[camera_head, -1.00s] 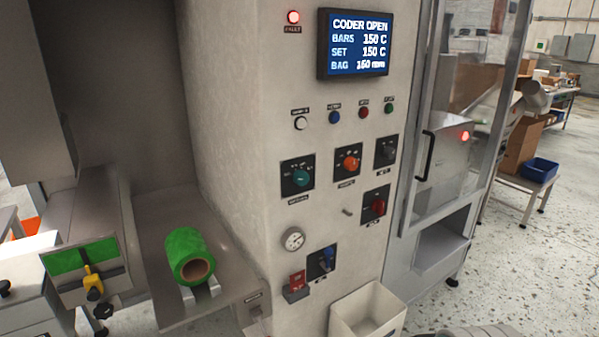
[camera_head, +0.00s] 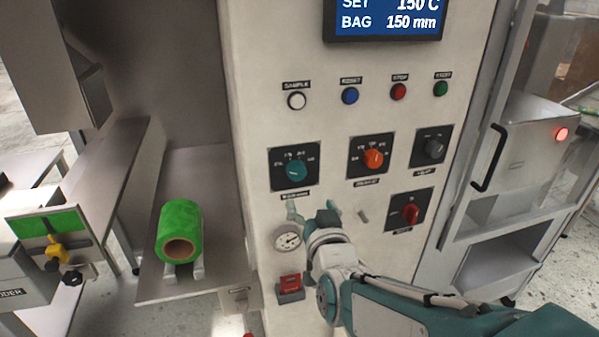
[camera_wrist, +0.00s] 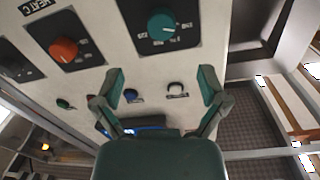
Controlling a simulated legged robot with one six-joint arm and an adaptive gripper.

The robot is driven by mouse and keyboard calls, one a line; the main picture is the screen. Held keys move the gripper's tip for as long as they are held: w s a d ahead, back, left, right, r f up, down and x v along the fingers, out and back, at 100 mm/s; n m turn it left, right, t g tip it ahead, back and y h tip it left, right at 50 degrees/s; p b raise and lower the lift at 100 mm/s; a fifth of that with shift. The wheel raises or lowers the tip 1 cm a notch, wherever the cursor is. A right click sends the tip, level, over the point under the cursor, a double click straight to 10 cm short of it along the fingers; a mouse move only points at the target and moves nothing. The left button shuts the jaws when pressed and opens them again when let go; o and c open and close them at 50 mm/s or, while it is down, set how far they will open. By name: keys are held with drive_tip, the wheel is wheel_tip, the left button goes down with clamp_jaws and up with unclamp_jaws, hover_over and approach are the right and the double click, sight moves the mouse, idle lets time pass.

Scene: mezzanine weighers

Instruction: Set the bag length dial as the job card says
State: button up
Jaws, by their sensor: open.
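The teal dial (camera_head: 296,171) is on a black plate on the machine's pale front panel, at the left of the dial row. Its label is too blurred to read. In the wrist view the teal dial (camera_wrist: 162,24) is at the top, beyond my fingertips. My gripper (camera_wrist: 161,86) is open and empty, its two fingers spread apart. In the head view my gripper (camera_head: 312,208) is just below the teal dial and apart from it. I see no readable job card.
An orange dial (camera_head: 373,159), a grey dial (camera_head: 433,149) and a red switch (camera_head: 410,214) sit to the right. Several buttons run above. A gauge (camera_head: 288,240) is below. A green film roll (camera_head: 180,234) lies on the left shelf. A glazed door stands at right.

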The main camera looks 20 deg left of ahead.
sight(298, 174)
drive_tip(key=x, duration=1)
drive_tip(key=shift+w+a+r, duration=0.1)
drive_tip(key=shift+w+a, duration=0.15)
drive_tip(key=shift+a, duration=0.05)
drive_tip(key=c, duration=1.2)
